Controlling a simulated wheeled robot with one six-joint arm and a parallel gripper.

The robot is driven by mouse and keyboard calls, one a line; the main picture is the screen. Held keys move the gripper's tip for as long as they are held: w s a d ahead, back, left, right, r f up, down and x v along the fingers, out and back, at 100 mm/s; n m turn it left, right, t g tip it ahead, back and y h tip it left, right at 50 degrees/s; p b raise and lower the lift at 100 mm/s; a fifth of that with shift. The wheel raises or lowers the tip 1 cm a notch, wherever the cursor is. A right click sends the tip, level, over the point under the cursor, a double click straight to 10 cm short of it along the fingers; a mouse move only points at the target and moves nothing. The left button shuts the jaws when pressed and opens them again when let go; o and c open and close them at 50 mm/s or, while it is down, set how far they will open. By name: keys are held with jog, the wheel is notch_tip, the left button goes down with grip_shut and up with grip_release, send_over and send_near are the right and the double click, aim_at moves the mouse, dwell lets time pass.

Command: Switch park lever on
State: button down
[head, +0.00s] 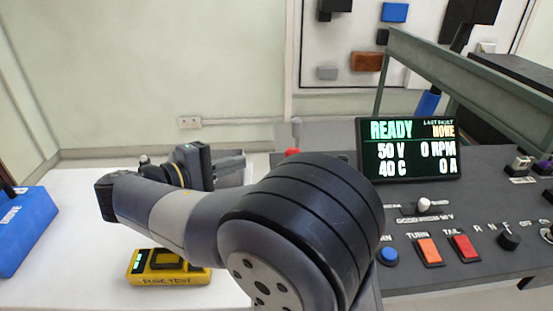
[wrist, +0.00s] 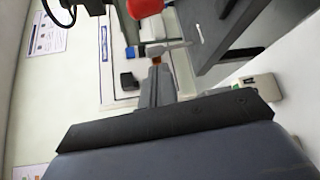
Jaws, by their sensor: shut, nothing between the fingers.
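My gripper (wrist: 157,66) shows in the wrist view with its two grey fingers together and nothing between them. In the head view, the dark wrist end of my arm is left of centre above the white table; its fingertips are hard to make out there. No lever is readable as the park lever. A small red-topped part (head: 292,152) stands at the console's left edge, partly hidden behind my arm. A red knob-like part (wrist: 143,8) is at the top of the wrist view, beyond the fingertips and apart from them. I cannot tell whether either belongs to the park lever.
The grey console carries a READY display (head: 411,149), a white-topped toggle (head: 424,205), a blue button (head: 389,256), an orange switch (head: 429,252), a red switch (head: 464,248) and a black selector knob (head: 508,241). A yellow tester (head: 168,269) and a blue box (head: 22,232) sit on the left.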

jog(key=shift+d, duration=0.1)
jog(key=b+x, duration=0.2)
jog(key=x, duration=0.8)
jog(key=s, duration=0.2)
jog(key=s+d+r, duration=0.1)
jog(key=shift+s+b, duration=0.3)
